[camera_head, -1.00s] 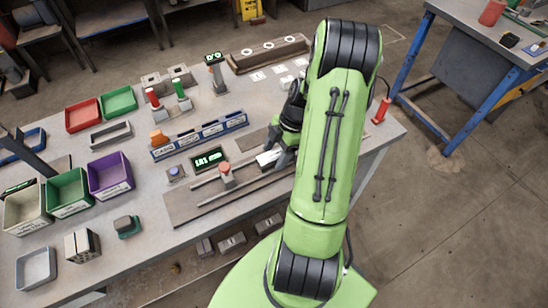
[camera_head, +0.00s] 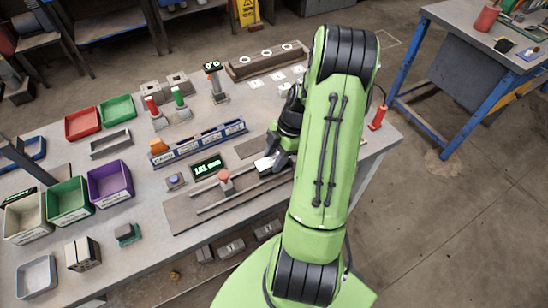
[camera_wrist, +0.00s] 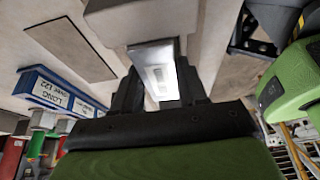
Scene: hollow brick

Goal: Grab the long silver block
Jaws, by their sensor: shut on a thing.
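The long silver block (camera_wrist: 157,68) shows in the wrist view as a pale metal bar between my two dark fingers. My gripper (camera_wrist: 159,85) is shut on it. In the head view, my gripper (camera_head: 278,153) is over the right part of a railed measuring fixture (camera_head: 185,214), and the block's light end (camera_head: 264,163) sticks out to its left. The rest of the block is hidden by my gripper and arm. I cannot tell whether the block touches the fixture below.
A lit green display (camera_head: 207,167) and a red-topped post (camera_head: 225,181) stand left of my gripper. Behind is a blue labelled rack (camera_head: 200,140). Purple (camera_head: 110,182), green (camera_head: 68,197) and beige (camera_head: 24,218) bins stand at the left. A long brown holder (camera_head: 267,62) lies at the back.

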